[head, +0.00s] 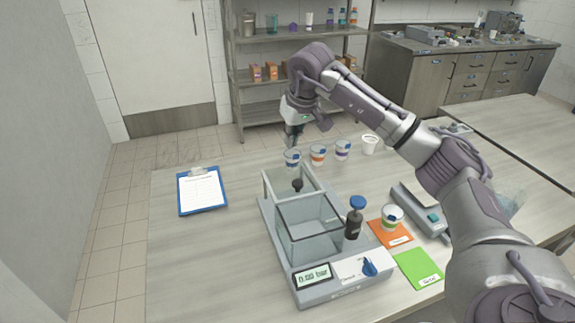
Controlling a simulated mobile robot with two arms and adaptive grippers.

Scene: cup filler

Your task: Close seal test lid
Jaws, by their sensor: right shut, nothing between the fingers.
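The seal tester (345,293) stands on the table with a clear box-shaped chamber (308,240). Its clear lid (275,184) is raised at the back of the chamber, with a dark round knob (297,185) on it. The chamber looks empty. My right gripper (293,142) is shut and empty, pointing down beyond the lid, near the row of cups. It looks apart from the lid, though the exact gap is hard to judge. My left gripper is not in view.
Several cups (317,154) stand in a row behind the tester. A blue-capped dark bottle (354,222) is close on its right. A cup (392,215) stands on an orange card (386,236), near a green card (418,268). A clipboard (202,190) lies left; table around it is clear.

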